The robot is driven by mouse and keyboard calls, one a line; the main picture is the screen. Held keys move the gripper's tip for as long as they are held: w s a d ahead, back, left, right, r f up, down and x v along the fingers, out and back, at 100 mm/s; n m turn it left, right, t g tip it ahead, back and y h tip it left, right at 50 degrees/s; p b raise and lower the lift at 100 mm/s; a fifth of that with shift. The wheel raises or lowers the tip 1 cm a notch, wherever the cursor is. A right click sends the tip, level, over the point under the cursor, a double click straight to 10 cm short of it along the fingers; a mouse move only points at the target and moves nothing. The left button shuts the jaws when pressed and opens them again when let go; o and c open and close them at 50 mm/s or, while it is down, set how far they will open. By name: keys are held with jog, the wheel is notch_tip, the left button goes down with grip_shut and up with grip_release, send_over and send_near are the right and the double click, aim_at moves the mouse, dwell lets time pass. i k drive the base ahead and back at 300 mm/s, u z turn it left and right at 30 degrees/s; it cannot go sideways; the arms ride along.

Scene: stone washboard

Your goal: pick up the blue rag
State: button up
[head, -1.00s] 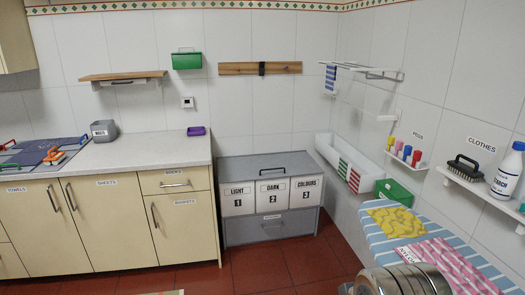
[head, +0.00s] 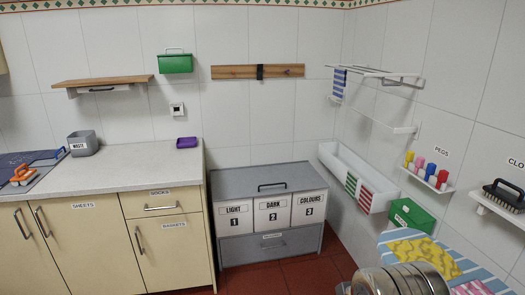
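A cloth with blue and white stripes (head: 339,84) hangs from the left end of the white drying rack (head: 378,72) on the right wall. It is the only blue cloth I can make out hanging up, and nothing touches it but the rack. A rounded metal part of my arm shows at the bottom right of the head view. My gripper's fingers are not in view.
A counter (head: 125,174) with a grey waste bin (head: 84,144) and a purple dish (head: 186,141) stands left. Grey laundry bins (head: 268,178) stand at the back. A striped ironing board (head: 388,238) with a yellow cloth (head: 420,252) is at right. Red floor shows between.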

aim_at(340, 74)
jog(key=i, duration=2.65)
jog(key=z, duration=1.35)
jog(key=i, duration=0.55)
